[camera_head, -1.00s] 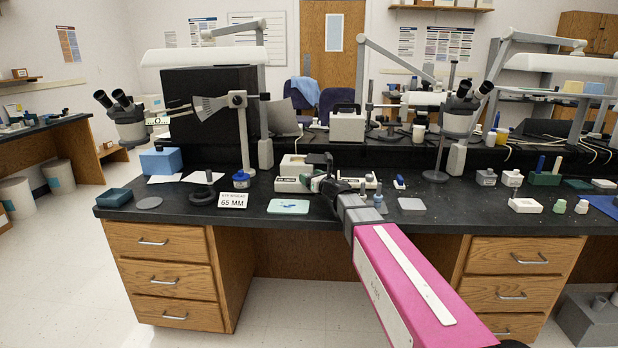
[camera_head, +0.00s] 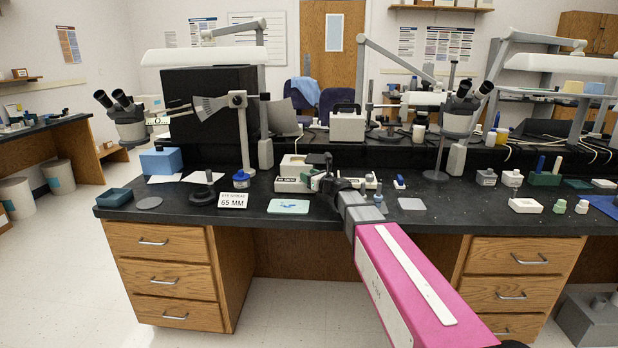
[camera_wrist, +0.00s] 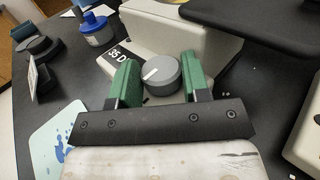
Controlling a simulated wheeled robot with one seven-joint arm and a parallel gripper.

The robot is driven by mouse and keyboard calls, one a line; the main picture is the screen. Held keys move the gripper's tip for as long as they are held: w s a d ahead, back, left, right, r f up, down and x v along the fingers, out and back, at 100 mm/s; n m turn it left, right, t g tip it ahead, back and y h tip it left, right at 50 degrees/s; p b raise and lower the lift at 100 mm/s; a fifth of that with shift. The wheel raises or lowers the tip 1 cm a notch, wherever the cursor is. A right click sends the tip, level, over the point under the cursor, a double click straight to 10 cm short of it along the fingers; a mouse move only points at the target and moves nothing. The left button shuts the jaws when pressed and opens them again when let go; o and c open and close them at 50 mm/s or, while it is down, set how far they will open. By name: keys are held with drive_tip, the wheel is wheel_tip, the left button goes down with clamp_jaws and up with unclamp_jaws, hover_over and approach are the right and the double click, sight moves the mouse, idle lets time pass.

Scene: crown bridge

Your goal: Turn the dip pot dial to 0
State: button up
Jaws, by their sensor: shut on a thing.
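The dip pot (camera_head: 291,184) is a cream box on the black bench, near the middle in the head view. In the wrist view its cream body (camera_wrist: 166,38) shows behind a round grey dial (camera_wrist: 161,75) with a white pointer mark. The pointer slants toward the lower left of the picture. My gripper (camera_wrist: 158,78) has its green-padded fingers on either side of the dial, closed on it. In the head view my gripper (camera_head: 318,183) is at the dip pot's front right, and the dial is hidden there.
A pale mat with blue marks (camera_head: 289,207) lies left of my gripper. A "65 MM" sign (camera_head: 233,200) and a blue-lidded jar (camera_head: 241,179) stand further left. A grey square plate (camera_head: 411,204) lies to the right. In the wrist view a black slab (camera_wrist: 262,22) is close at upper right.

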drive_tip(key=o, duration=0.9)
drive_tip(key=shift+o, duration=0.2)
drive_tip(key=shift+h, duration=0.3)
